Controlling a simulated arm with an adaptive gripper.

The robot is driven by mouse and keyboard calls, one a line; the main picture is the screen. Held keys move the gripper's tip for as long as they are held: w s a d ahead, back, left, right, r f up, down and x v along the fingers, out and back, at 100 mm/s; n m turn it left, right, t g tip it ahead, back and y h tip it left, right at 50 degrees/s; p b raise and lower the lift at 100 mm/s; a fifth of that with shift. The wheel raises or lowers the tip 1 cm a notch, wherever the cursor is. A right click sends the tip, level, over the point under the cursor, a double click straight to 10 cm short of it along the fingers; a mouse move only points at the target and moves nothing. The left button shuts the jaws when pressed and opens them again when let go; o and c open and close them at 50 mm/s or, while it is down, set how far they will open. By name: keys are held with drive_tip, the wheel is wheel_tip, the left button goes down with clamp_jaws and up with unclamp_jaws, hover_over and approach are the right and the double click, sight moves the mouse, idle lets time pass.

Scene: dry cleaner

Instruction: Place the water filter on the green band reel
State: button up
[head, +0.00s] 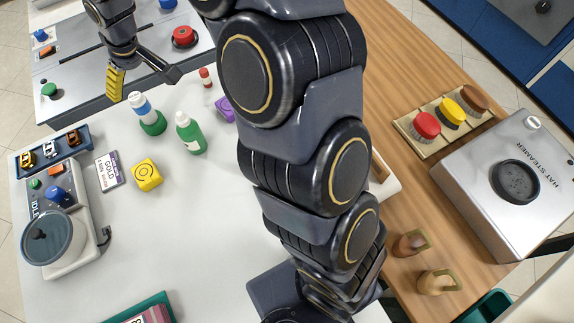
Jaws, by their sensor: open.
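The water filter (142,107), a white cylinder with a blue band, is at the upper left of the head view. It appears to stand upright on the green band reel (154,126), whose green rim shows below it. Whether it is fully seated cannot be told. My gripper (143,87) is open and empty, its yellow finger and dark finger spread apart. It is just behind and above the filter in the picture, apparently not touching it.
A green bottle (190,134) stands close right of the reel. A purple object (224,108) and a red-capped bottle (206,78) are farther right. The white table (180,240) is clear at centre.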

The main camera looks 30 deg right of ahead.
drive_tip(key=s+d+r+m+g, duration=0.1)
drive_tip(key=s+d, duration=0.3)
drive_tip(key=s, duration=0.7)
drive_tip(key=s+d+r+m+g+h, duration=0.1)
drive_tip(key=s+d, duration=0.4)
drive_tip(key=s, duration=0.6)
drive_tip(key=s+d+r+m+g+h, duration=0.1)
drive_tip(key=s+d+r+m+g, duration=0.1)
drive_tip(key=s, duration=1)
drive_tip(key=d+r+m, duration=0.1)
drive_tip(key=d+r, duration=0.1)
drive_tip(key=d, duration=0.1)
drive_tip(key=shift+r+g, duration=0.3)
drive_tip(key=shift+r, duration=0.05)
